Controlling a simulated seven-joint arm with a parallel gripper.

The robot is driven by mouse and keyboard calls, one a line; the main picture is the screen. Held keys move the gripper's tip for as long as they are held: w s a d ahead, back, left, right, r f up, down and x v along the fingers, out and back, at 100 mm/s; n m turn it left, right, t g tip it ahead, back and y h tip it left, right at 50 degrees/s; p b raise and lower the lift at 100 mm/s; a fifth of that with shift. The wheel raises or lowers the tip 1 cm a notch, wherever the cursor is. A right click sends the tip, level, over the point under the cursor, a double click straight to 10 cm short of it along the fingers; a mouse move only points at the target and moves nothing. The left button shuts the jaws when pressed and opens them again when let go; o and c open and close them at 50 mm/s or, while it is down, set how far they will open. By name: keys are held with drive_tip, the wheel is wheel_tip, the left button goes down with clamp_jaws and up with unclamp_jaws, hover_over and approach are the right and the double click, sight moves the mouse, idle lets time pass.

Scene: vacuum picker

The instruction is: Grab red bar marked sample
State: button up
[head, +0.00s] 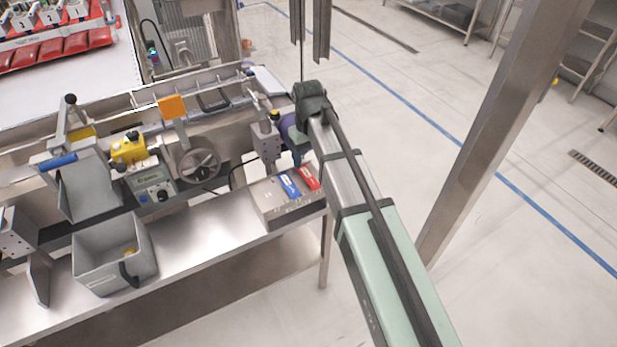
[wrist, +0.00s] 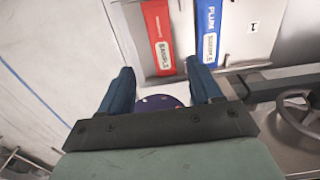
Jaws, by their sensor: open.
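The red bar (wrist: 158,38) has a white label reading SAMPLE and lies in a slot of a metal holder in the wrist view. In the head view the red bar (head: 309,178) is at the right end of the shelf, just below the end of my arm. A blue bar (wrist: 208,30), marked PLUM SAMPLE, lies parallel beside it, also seen in the head view (head: 289,186). My gripper (wrist: 162,84) is open and empty, with its two dark blue fingers short of the bars. The red bar lies ahead of the gap between the fingers, the blue bar ahead of the right finger.
The metal holder (head: 272,206) sits at the shelf's right end. A handwheel (head: 199,164), a control box (head: 153,188) and a grey bin (head: 115,258) stand to its left. A steel post (head: 490,140) rises at the right. The shelf front between bin and holder is clear.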

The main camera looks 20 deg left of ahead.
sight(306, 172)
drive_tip(key=shift+a+f, duration=0.25)
drive_tip(key=shift+f, duration=0.65)
drive_tip(key=shift+w+a+f, duration=0.1)
drive_tip(key=shift+a+f, duration=0.05)
drive_tip(key=shift+f, duration=1.7)
drive_tip(key=c, duration=1.1)
drive_tip(key=shift+r, duration=0.15)
